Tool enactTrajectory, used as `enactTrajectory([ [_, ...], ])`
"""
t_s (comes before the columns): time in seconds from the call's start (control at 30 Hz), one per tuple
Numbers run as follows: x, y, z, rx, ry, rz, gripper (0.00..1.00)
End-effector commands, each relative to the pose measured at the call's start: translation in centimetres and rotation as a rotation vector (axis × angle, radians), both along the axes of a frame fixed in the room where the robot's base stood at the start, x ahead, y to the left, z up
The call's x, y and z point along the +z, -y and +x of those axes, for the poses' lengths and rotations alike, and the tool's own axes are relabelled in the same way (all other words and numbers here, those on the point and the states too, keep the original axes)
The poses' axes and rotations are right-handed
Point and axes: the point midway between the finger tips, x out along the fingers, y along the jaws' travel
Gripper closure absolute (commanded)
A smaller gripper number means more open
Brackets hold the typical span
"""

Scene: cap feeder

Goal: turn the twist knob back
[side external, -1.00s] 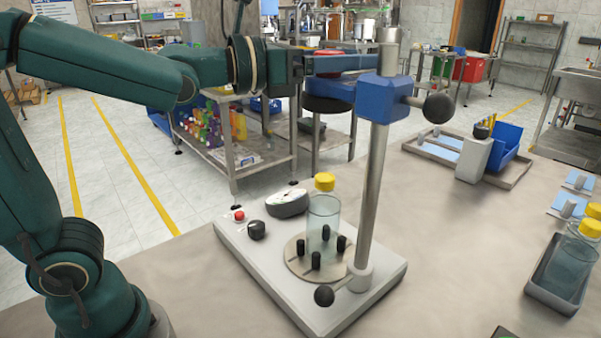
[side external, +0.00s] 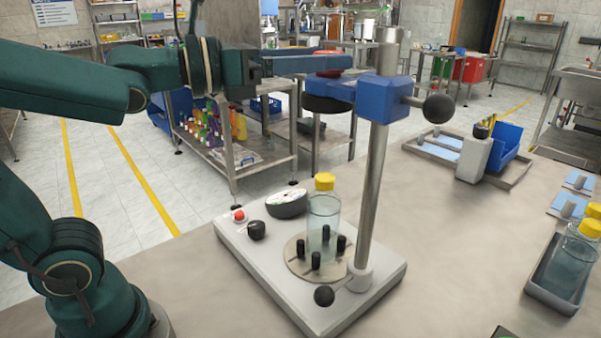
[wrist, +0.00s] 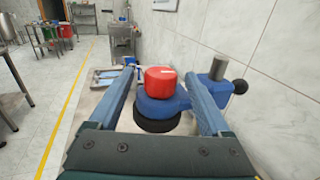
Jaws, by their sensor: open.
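A round red knob (wrist: 160,80) sits on top of the blue head (side external: 383,98) of the post; a black disc (wrist: 157,125) is under the head. My gripper (wrist: 163,74) is open, with one blue finger on each side of the red knob. The wrist view shows gaps between the fingers and the knob. In the side view the near finger hides part of the red knob (side external: 318,74). A black knob with a white mark (side external: 256,230) is on the white base (side external: 250,262). I cannot tell how far either knob is turned.
A clear bottle with a yellow cap (side external: 323,215) stands among black pegs on the round plate (side external: 296,262). The steel post (side external: 371,190) rises beside it. A red button (side external: 239,215) and a gauge (side external: 286,203) are on the base. A bottle tray (side external: 545,285) is at right.

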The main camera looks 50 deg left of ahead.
Motion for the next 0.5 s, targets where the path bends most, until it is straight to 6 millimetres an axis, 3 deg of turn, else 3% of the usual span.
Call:
enactTrajectory([
  [0.5,8.1,-0.3,0.0,0.009,0.01,0.006,0.19],
])
